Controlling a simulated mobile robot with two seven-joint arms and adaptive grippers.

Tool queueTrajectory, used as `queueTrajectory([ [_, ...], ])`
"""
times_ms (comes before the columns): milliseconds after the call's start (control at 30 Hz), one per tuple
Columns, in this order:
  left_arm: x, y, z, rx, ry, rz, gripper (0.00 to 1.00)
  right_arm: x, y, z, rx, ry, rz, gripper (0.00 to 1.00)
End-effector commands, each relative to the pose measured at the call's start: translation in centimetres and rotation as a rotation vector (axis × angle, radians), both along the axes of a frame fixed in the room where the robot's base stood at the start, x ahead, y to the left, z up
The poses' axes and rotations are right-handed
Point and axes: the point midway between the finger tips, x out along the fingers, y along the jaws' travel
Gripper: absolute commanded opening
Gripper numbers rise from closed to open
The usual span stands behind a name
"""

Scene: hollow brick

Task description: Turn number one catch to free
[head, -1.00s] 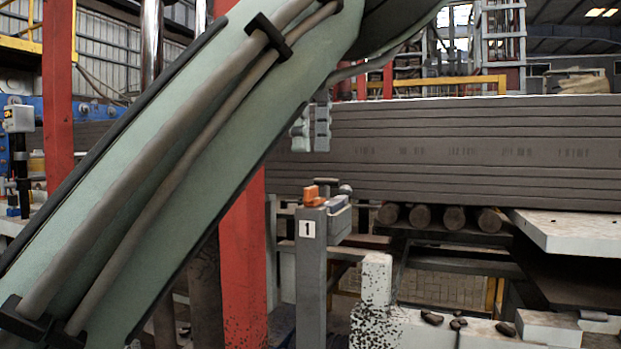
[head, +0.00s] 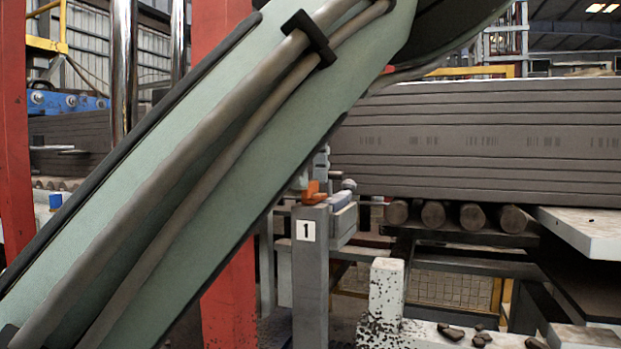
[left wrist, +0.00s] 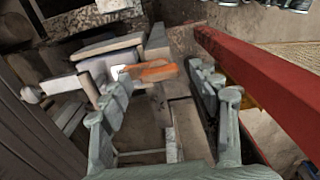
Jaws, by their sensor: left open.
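The number one post (head: 311,275) is grey, with a white plate marked 1 (head: 306,230). The orange catch (head: 313,193) sits on top of it, next to a grey block (head: 341,200). In the left wrist view, the orange catch (left wrist: 150,71) lies crosswise beyond and between the spread fingers. My left gripper (left wrist: 157,82) is open and empty. In the head view, my left gripper (head: 318,165) is just above and behind the catch, partly hidden by my left arm. I cannot tell whether a finger touches the catch. My right gripper is out of view.
A red pillar (head: 231,295) stands left of the post, and a red beam (left wrist: 265,95) runs close to the right finger in the wrist view. A stack of grey slabs (head: 480,140) is behind on the right. A speckled white block (head: 386,290) stands right of the post.

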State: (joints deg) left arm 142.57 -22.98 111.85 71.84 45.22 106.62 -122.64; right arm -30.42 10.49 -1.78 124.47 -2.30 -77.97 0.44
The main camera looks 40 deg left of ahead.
Motion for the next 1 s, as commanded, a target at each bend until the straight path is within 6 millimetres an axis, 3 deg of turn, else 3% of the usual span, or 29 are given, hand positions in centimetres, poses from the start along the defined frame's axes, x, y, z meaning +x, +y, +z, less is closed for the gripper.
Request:
queueTrajectory([
  [367,-0.01,0.01,-0.85,0.001,0.0,0.0,0.62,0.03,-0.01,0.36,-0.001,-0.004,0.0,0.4],
  [767,0.0,0.02,-0.83,0.001,-0.001,0.0,0.14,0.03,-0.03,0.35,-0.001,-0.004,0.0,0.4],
  [1000,0.02,0.02,-0.88,0.001,-0.001,0.018,0.12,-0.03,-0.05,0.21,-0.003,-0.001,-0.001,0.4],
])
